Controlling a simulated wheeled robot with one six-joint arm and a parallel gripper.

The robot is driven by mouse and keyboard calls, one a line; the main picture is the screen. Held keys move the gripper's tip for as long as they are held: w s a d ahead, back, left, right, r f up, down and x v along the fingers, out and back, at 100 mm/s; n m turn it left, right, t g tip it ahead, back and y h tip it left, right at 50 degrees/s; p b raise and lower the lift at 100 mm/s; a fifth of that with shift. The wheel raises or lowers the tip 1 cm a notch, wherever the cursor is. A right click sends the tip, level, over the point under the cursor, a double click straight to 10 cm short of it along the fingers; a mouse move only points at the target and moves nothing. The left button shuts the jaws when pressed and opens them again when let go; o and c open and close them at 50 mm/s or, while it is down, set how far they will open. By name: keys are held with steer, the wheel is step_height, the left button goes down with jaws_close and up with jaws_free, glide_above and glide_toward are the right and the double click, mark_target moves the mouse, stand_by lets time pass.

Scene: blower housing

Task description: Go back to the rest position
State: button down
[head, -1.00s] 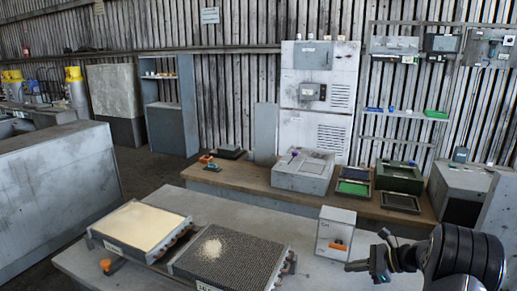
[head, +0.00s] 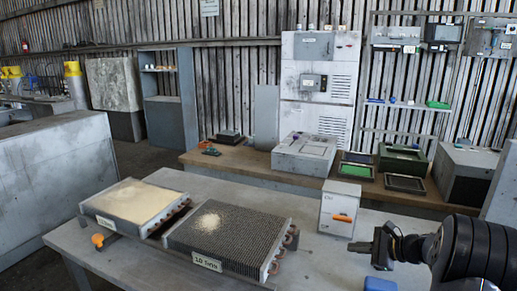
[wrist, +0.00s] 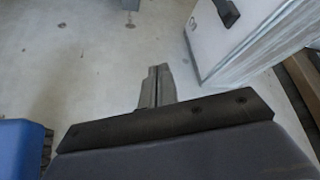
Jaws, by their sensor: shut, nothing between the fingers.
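My gripper (head: 366,247) is at the right of the head view, above the near grey table and just below and right of a small white box. In the wrist view its two fingers (wrist: 157,88) are together with nothing between them. The fingers are apart from the white box (head: 339,208), which has an orange handle on its front. The box also shows at the upper right of the wrist view (wrist: 235,35).
Two finned blocks, one covered in cream material (head: 135,203) and one with a small pale heap (head: 225,240), lie on the grey table (head: 290,205). An orange-handled tool (head: 97,240) lies left. A blue object (head: 380,284) sits below my gripper. Behind is a wooden bench (head: 250,177).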

steer(key=shift+w+d+f+t+b, duration=0.15)
steer(key=shift+f+t+b, duration=0.2)
steer(key=shift+b, duration=0.3)
steer(key=v, duration=0.5)
steer(key=shift+r, duration=0.25)
